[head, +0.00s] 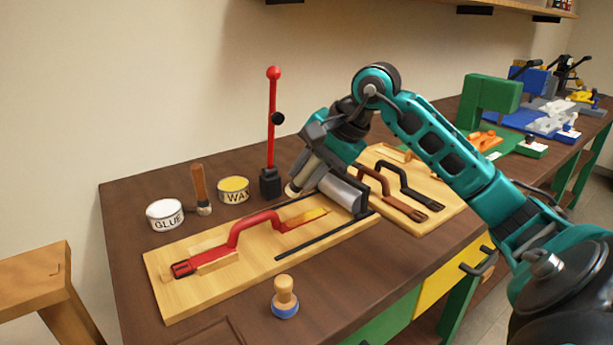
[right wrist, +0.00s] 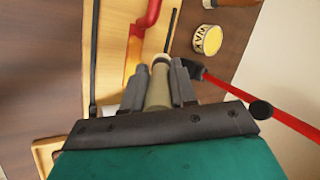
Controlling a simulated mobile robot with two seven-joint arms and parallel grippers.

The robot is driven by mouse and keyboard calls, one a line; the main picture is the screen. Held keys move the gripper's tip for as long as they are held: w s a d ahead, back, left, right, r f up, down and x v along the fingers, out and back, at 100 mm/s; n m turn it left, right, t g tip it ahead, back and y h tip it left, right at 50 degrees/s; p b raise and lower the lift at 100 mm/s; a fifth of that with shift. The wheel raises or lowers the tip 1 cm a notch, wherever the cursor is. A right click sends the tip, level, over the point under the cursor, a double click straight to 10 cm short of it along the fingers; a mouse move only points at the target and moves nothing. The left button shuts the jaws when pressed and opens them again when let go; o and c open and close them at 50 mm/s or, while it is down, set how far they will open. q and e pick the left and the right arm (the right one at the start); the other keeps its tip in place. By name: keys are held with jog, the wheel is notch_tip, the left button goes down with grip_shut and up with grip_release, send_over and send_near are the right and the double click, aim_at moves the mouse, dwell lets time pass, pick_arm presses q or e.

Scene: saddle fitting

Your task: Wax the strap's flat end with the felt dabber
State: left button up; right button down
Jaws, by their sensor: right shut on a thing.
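The red strap (head: 255,221) lies on a pale wooden board, its buckle end at the left. Its flat end (head: 307,217) at the right looks yellow-orange; it also shows in the right wrist view (right wrist: 132,57). My right gripper (head: 308,183) is shut on the felt dabber (right wrist: 158,88), a tan handle with a pale tip. The dabber's tip (head: 292,190) is near the flat end, toward the back of the board; I cannot tell whether they touch. The wax tin (head: 233,190), with a yellow top, stands behind the board. My left gripper is not in view.
A glue tin (head: 165,214) and a brush (head: 201,190) stand behind the board. A red lever (head: 272,130) on a black base rises near my gripper. A blue-based wooden knob (head: 285,297) stands in front. Another board (head: 440,188) with brown and black straps lies to the right.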

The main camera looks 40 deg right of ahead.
jog(key=shift+r, duration=0.6)
jog(key=shift+r+p, duration=0.7)
jog(key=shift+r, duration=0.2)
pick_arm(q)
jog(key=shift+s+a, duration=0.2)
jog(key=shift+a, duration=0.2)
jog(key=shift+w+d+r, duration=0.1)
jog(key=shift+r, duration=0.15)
